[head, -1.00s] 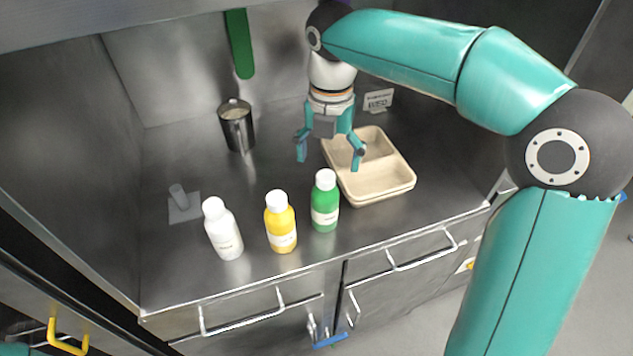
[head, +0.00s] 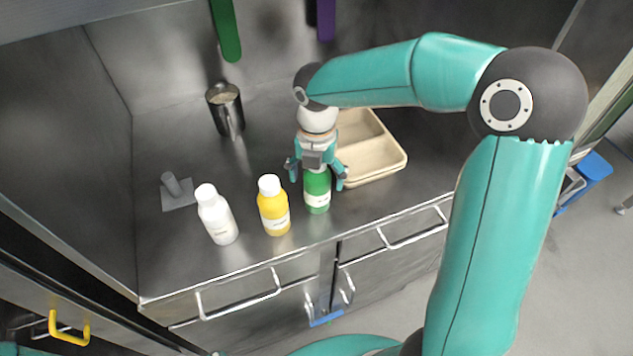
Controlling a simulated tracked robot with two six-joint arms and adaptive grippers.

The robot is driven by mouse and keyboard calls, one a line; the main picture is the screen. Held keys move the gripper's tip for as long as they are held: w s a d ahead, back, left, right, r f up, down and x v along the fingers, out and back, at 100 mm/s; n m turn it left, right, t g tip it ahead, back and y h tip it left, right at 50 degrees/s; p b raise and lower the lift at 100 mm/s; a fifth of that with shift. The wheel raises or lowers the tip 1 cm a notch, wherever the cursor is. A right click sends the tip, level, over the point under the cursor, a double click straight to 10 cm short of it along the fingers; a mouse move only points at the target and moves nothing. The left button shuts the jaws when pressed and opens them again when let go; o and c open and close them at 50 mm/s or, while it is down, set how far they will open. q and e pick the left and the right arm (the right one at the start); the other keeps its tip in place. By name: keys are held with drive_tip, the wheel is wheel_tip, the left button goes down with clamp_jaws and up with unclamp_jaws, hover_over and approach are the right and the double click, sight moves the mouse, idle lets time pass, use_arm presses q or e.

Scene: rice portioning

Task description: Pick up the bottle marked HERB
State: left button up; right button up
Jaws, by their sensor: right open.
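Three capped bottles stand upright near the counter's front edge: a white bottle (head: 217,217), a yellow bottle (head: 273,207) with a white cap, and a green bottle (head: 317,192). Each has a pale label, too small to read, so I cannot tell by text which says HERB. My right gripper (head: 317,182) is open at the green bottle, its fingers spread to the left and right of the bottle's upper part. The gripper hides the green bottle's cap. Whether the fingers touch the bottle cannot be told. My left gripper is not in view.
A beige divided tray (head: 388,168) lies right behind the green bottle. A metal cup (head: 226,110) with pale contents stands at the back. A grey scoop-like piece (head: 172,185) lies on the left. The yellow bottle stands close to the gripper's left finger.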

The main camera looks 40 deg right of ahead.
drive_tip(key=shift+f, duration=0.45)
drive_tip(key=shift+c, duration=0.2)
drive_tip(key=shift+r, duration=0.1)
drive_tip(key=c, duration=1.4)
